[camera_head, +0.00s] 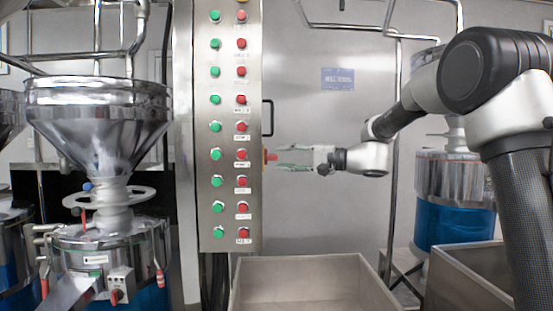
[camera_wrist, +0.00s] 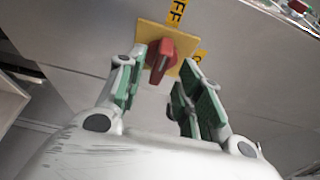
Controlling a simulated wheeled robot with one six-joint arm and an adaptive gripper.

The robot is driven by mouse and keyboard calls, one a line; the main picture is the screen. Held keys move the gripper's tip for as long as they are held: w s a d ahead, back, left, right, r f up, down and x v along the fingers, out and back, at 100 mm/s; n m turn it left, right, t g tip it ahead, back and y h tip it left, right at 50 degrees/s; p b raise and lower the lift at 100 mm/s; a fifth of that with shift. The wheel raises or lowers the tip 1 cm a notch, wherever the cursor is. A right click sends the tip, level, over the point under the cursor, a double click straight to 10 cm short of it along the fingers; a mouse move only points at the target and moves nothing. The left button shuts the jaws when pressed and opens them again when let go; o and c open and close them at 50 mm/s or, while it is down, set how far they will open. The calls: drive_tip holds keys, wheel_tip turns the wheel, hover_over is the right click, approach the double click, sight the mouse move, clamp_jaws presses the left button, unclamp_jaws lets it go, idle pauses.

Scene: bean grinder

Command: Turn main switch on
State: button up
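The main switch is a red rotary knob (camera_wrist: 161,60) on a yellow square plate (camera_wrist: 146,33), fixed to the side of the grey metal cabinet. In the head view the knob (camera_head: 271,157) shows edge-on at the cabinet's right side. My gripper (camera_wrist: 160,82) has its green-padded fingers apart, one on each side of the knob's near end. I cannot tell whether either pad touches the knob. In the head view my gripper (camera_head: 281,157) reaches left with its tips close to the knob. Yellow label strips with black letters, one ending in "FF", lie by the plate.
The cabinet front (camera_head: 218,120) carries columns of green and red buttons. A black handle (camera_head: 267,118) is above the knob. A steel hopper grinder (camera_head: 98,115) stands at left. An open grey bin (camera_head: 305,285) lies below my gripper, another (camera_head: 465,280) at right.

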drive_tip(key=x, duration=0.2)
drive_tip(key=shift+w+a, duration=0.15)
drive_tip(key=shift+a, duration=0.2)
clamp_jaws()
